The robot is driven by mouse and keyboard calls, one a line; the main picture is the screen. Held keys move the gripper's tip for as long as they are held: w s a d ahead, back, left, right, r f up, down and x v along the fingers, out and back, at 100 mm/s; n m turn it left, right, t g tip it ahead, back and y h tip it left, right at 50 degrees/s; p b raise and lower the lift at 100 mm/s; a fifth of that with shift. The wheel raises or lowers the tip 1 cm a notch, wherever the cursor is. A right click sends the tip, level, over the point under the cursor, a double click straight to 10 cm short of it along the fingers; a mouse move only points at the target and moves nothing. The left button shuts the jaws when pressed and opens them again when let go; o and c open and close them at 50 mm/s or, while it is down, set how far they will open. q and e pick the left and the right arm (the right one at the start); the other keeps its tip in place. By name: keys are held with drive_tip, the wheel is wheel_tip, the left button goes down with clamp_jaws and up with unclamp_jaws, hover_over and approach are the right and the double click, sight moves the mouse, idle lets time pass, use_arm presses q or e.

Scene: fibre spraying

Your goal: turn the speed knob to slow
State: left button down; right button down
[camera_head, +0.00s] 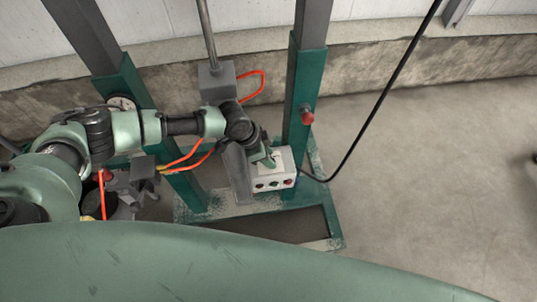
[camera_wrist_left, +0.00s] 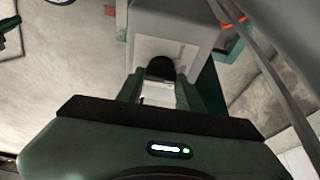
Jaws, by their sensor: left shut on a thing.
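A white control box (camera_head: 284,180) with several small coloured buttons on its front stands on the green machine frame in the head view. My left gripper (camera_head: 272,160) reaches down to the top of this box from the upper left. In the left wrist view the box's pale panel (camera_wrist_left: 152,46) carries a black speed knob (camera_wrist_left: 160,68). The two green fingers of my left gripper (camera_wrist_left: 160,80) stand on either side of the knob, shut on it. The knob's marks and pointer cannot be read. My right gripper is not in view.
Green posts (camera_head: 303,95) rise beside the box, one with a red knob (camera_head: 307,117). Orange hoses (camera_head: 190,160) hang near my left arm. A black cable (camera_head: 372,113) runs to the box. Open concrete floor (camera_head: 430,160) lies to the right.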

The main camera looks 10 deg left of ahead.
use_arm(q)
drive_tip(key=n+p, duration=0.1)
drive_tip(key=p, duration=0.1)
drive_tip(key=n+t+p, duration=0.1)
drive_tip(key=n+p, duration=0.1)
drive_tip(key=n+y+p, duration=0.1)
drive_tip(key=n+p, duration=0.1)
drive_tip(key=shift+s+d+r+t+p, duration=0.15)
drive_tip(key=shift+r+t+p, duration=0.1)
drive_tip(key=shift+t+p, duration=0.1)
drive_tip(key=n+y+p, duration=0.1)
drive_tip(key=n+p, duration=0.1)
drive_tip(key=n, duration=0.1)
drive_tip(key=shift+f+t, duration=0.1)
drive_tip(key=shift+t, duration=0.15)
drive_tip(key=shift+f+n+y+p, duration=0.1)
drive_tip(key=shift+n+y+p, duration=0.2)
drive_tip(key=shift+n+p, duration=0.3)
drive_tip(key=shift+n, duration=0.3)
drive_tip(key=c, duration=0.9)
unclamp_jaws()
drive_tip(key=v, duration=0.7)
drive_tip(key=shift+s+r, duration=0.15)
drive_tip(key=shift+r, duration=0.2)
